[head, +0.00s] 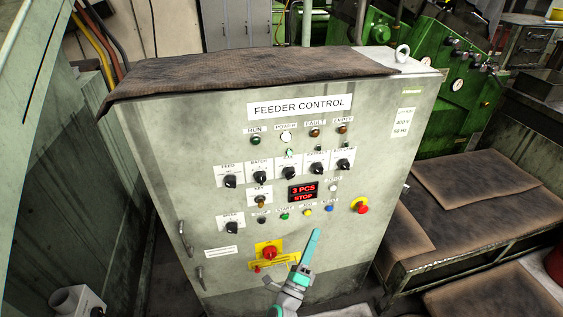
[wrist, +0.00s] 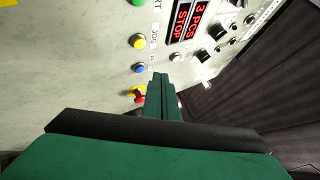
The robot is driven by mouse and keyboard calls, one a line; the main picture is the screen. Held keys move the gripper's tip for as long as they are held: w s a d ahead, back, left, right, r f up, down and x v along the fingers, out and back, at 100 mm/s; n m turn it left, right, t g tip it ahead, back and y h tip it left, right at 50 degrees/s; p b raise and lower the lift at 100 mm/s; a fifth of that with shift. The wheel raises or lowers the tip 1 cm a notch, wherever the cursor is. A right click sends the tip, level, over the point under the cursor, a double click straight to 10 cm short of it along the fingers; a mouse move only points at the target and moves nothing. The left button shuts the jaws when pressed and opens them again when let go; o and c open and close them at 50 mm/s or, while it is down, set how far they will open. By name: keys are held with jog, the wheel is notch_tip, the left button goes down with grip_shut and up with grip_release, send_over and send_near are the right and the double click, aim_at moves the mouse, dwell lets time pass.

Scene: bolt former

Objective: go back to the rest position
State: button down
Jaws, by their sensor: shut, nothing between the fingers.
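My gripper (head: 314,236) is in front of the lower part of the feeder control cabinet (head: 190,140), with its fingers shut and nothing held. In the wrist view the shut green fingers (wrist: 160,78) point toward the panel, near the blue button (wrist: 139,67) and the yellow button (wrist: 138,41). I cannot tell the exact gap to the panel. The red display (head: 303,191) reads "3 PCS STOP". A red emergency button on yellow (head: 361,206) sits to the right of my gripper, and a red rotary switch on a yellow plate (head: 269,252) sits to its left.
A brown cloth (head: 240,68) lies on the cabinet top. Several dark knobs, such as this one (head: 231,181), line the panel. Green machinery (head: 440,110) stands behind at right. A low bench with brown mats (head: 480,185) is at right. A pale grey-green structure (head: 85,150) is at left.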

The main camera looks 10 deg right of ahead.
jog(key=shift+s+a, duration=0.1)
jog(key=s+a+f+n+t+y, duration=0.1)
jog(key=s+a+f+n+y, duration=0.25)
jog(key=s+a+n, duration=0.5)
jog(key=s+a+f+n+t+y, duration=0.1)
jog(key=s+a+f+n+y, duration=0.35)
jog(key=s, duration=0.65)
jog(key=s+a+r+n+g+y, duration=0.1)
jog(key=s+a+r+n+y, duration=0.1)
jog(key=s+n, duration=0.3)
jog(key=s+a+r+n+g+y, duration=0.1)
jog(key=s+a+n, duration=0.3)
jog(key=s, duration=0.5)
jog(key=s+a+r+n+g+y, duration=0.2)
jog(key=s+a+r+n+y, duration=0.1)
jog(key=s+n, duration=0.4)
jog(key=shift+s+a+r+n+y, duration=0.3)
jog(key=shift+a+r+y, duration=0.15)
jog(key=shift+r, duration=0.15)
jog(key=c, duration=2.4)
grip_release()
jog(key=shift+c, duration=0.2)
